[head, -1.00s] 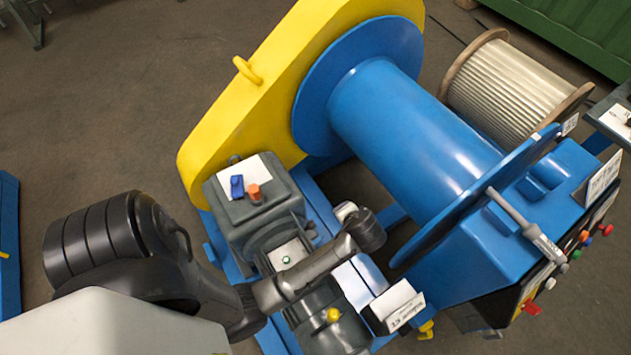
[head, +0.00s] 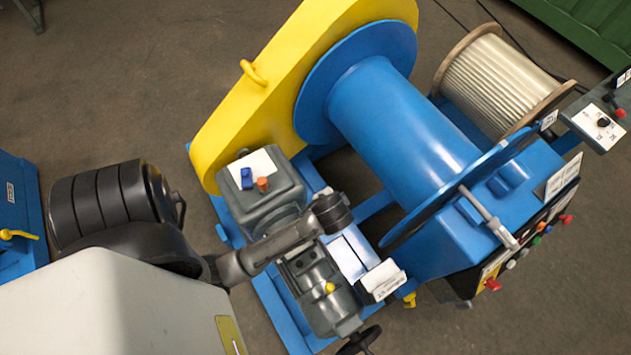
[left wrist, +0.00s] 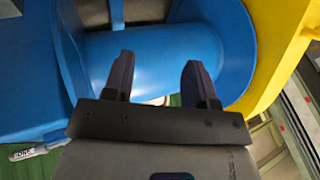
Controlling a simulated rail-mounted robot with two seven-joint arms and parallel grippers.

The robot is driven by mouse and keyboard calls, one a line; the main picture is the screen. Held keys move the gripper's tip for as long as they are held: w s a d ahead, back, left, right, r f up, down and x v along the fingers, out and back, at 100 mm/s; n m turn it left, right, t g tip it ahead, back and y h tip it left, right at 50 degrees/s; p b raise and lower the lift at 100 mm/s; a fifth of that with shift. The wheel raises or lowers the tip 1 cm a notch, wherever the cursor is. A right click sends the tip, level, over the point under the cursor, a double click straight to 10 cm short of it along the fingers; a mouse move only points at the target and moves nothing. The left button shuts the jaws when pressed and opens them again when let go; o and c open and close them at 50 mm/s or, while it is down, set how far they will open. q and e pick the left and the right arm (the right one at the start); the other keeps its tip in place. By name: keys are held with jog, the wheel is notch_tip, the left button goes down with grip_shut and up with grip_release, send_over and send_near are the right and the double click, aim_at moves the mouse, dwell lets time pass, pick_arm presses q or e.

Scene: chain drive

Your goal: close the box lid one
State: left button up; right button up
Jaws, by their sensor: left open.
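No part can be surely told as box lid one. A grey gearbox housing (head: 265,197) has a white plate, a blue part and an orange part on top. A small box with a white label (head: 382,280) sits by the motor (head: 318,290). My left arm reaches over the motor from the left; its fingers cannot be made out in the head view. In the left wrist view my left gripper (left wrist: 160,80) is open and empty, its two dark fingers apart before the blue drum (left wrist: 155,60). My right gripper is not in view.
A big blue drum (head: 400,115) stands beside a yellow chain guard (head: 290,75). A rope spool (head: 500,80) is behind it. A control panel with coloured knobs (head: 525,255) is at the right. A blue unit (head: 15,205) stands far left.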

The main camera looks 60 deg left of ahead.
pick_arm(q)
jog(key=s+d+r+h+p, duration=0.1)
jog(key=s+r+p, duration=0.2)
jog(key=r+p, duration=0.3)
jog(key=s+d+r+m+h+p, duration=0.1)
jog(key=s+d+r+p, duration=0.1)
jog(key=r+p, duration=0.5)
jog(key=shift+s+d+r+m+t, duration=0.3)
jog(key=shift+s+r, duration=0.25)
jog(key=shift+r, duration=0.5)
